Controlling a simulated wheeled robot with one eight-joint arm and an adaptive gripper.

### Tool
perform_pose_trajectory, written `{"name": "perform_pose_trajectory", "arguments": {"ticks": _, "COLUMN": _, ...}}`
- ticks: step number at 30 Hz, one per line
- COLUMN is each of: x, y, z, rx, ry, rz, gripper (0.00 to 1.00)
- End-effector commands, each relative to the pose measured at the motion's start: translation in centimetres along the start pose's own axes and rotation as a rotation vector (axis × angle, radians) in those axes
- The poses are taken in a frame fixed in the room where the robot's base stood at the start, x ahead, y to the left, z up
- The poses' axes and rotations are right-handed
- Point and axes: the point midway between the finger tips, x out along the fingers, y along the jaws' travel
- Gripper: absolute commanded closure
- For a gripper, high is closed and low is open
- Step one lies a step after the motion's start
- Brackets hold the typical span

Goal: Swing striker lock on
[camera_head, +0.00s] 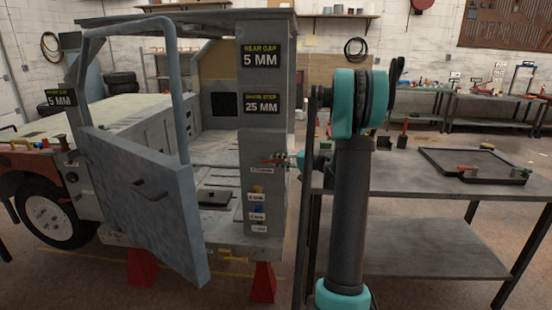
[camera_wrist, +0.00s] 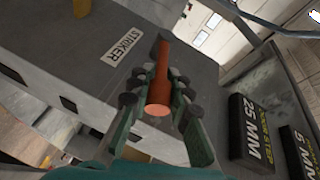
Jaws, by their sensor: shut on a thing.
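The striker lock shows as an orange-red lever (camera_wrist: 161,80) in the wrist view, beside a white label reading STRIKER (camera_wrist: 123,44). In the head view the small red lever (camera_head: 271,161) stands out from the grey door post (camera_head: 262,148), above the STRIKER label. My gripper (camera_wrist: 158,96) is shut on the lever, with a finger on each side of it. The vehicle door (camera_head: 150,195) hangs open to the left.
Gap signs (camera_head: 262,56) are on the post above the lever. Several small coloured parts (camera_head: 257,210) with labels sit below it. A metal workbench (camera_head: 400,180) with a black frame (camera_head: 470,165) stands to the right. Red stands (camera_head: 262,285) support the vehicle.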

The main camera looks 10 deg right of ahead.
Motion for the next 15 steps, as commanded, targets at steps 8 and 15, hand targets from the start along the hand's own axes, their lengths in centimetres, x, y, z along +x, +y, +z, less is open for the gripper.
{"name": "perform_pose_trajectory", "arguments": {"ticks": 8, "x": 0.02, "y": 0.62, "z": 0.13, "rx": 0.028, "ry": 0.014, "rz": -0.066, "gripper": 1.0}}
{"name": "perform_pose_trajectory", "arguments": {"ticks": 15, "x": 0.03, "y": 0.72, "z": 0.17, "rx": 0.033, "ry": 0.016, "rz": -0.075, "gripper": 1.0}}
